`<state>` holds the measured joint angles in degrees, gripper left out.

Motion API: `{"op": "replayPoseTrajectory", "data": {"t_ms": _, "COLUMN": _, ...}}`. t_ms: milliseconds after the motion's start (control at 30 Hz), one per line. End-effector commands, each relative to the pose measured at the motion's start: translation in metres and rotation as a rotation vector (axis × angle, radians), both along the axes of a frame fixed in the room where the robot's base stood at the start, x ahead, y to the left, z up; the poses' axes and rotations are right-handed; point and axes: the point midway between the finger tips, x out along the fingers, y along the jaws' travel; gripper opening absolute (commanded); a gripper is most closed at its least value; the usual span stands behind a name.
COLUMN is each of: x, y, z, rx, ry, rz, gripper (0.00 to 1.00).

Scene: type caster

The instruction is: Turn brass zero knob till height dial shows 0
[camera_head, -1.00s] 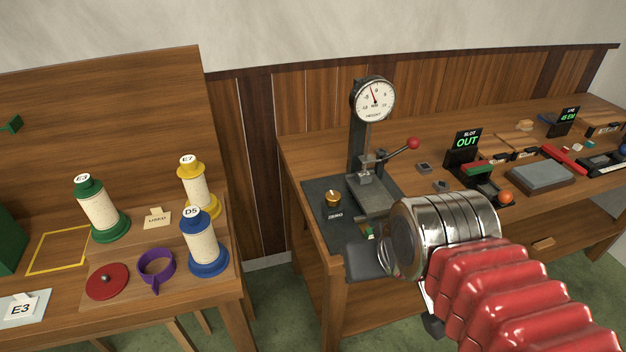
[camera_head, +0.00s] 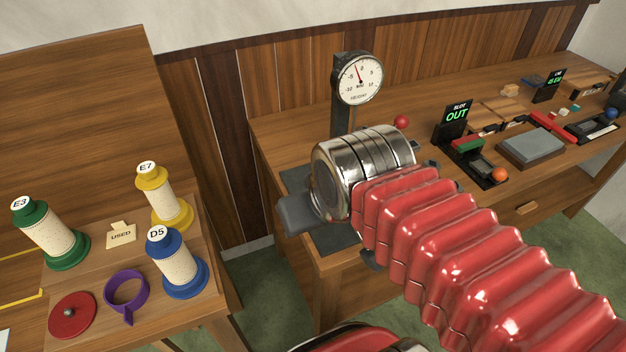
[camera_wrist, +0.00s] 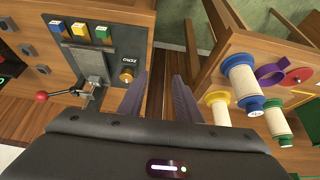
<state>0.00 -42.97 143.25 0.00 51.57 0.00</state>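The height dial (camera_head: 360,79) has a white face on a dark post in the head view. Its red needle points up and slightly left; I cannot read the exact value. The brass zero knob (camera_wrist: 126,75) shows in the wrist view beside the word ZERO on the dark plate (camera_wrist: 125,40). It lies just left of my left finger, outside the gap. My gripper (camera_wrist: 160,85) is open, with nothing between its fingers. In the head view my gripper (camera_head: 295,213) is over the bench's left front corner, and my wrist hides the knob.
A red-ended lever (camera_wrist: 42,96) stands near the knob, beside blue, yellow and green blocks (camera_wrist: 80,29). The left table carries spools (camera_head: 178,262), a purple ring (camera_head: 126,291) and a red disc (camera_head: 72,315). A gap separates the two tables. The OUT display (camera_head: 456,115) stands right.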

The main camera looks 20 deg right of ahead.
Motion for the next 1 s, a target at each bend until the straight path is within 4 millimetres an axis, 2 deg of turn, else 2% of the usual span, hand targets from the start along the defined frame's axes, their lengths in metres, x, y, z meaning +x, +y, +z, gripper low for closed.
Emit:
{"op": "replayPoseTrajectory", "data": {"t_ms": 233, "x": 0.000, "y": 0.000, "z": 0.000, "rx": 0.000, "ry": 0.000, "rz": 0.000, "gripper": 0.31}}
{"op": "replayPoseTrajectory", "data": {"t_ms": 533, "x": 0.010, "y": -0.003, "z": 0.006, "rx": -0.027, "ry": 0.032, "rz": 0.038, "gripper": 0.52}}
{"op": "replayPoseTrajectory", "data": {"t_ms": 667, "x": 0.024, "y": -0.006, "z": 0.013, "rx": -0.062, "ry": 0.077, "rz": 0.095, "gripper": 0.52}}
{"op": "replayPoseTrajectory", "data": {"t_ms": 1000, "x": 0.074, "y": -0.030, "z": 0.028, "rx": -0.152, "ry": 0.226, "rz": 0.311, "gripper": 0.52}}
